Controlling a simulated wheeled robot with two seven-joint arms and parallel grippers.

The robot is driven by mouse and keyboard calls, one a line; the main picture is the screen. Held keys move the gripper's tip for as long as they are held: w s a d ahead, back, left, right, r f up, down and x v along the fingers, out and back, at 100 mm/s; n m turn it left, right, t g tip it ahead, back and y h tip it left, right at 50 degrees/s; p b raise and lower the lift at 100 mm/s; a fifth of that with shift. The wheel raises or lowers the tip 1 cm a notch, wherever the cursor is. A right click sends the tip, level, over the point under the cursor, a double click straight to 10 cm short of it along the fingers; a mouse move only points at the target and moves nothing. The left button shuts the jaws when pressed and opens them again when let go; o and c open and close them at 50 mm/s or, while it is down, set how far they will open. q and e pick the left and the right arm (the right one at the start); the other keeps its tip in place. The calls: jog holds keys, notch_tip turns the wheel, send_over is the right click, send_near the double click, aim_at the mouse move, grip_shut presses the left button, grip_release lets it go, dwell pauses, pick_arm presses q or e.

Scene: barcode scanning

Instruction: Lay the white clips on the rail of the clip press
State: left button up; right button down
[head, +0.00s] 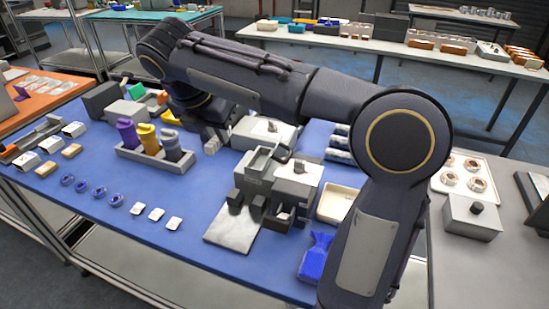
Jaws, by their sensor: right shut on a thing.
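Three small white clips (156,214) lie in a slanting row on the blue table mat, near its front edge. A grey machine (293,184) with blocks and a flat light plate in front stands right of them; it may be the clip press, but I cannot make out its rail. My left gripper is out of view.
A grey rack (155,158) holds purple, yellow and grey-blue bottles. Several blue rings (83,187) lie left of the clips. A cream tray (335,204) and a blue bag (314,258) are at right.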

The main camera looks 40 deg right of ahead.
jog(key=w+d+f, duration=0.1)
jog(key=d+f, duration=0.2)
jog(key=d, duration=0.1)
jog(key=w+d+f, duration=0.1)
jog(key=d+f, duration=0.2)
jog(key=d, duration=0.1)
jog(key=w+d+f, duration=0.1)
jog(key=d+f, duration=0.2)
jog(key=d, duration=0.1)
jog(key=shift+d+f, duration=0.2)
jog(key=shift+d, duration=0.15)
jog(key=x, duration=0.2)
jog(key=shift+s+a+f, duration=0.1)
jog(key=shift+a+f, duration=0.05)
jog(key=shift+f, duration=0.65)
jog(key=shift+a+f+b, duration=0.1)
jog(key=shift+f+b, duration=0.3)
jog(key=shift+f, duration=0.25)
jog(key=c, duration=1.7)
grip_release()
jog(key=shift+s+f, duration=0.1)
jog(key=shift+f, duration=0.05)
jog(key=v, duration=0.4)
jog(key=p+v, duration=0.1)
jog(key=v, duration=0.8)
jog(key=shift+w+d+r, duration=0.2)
jog(key=shift+w+r, duration=0.05)
jog(key=shift+r, duration=0.15)
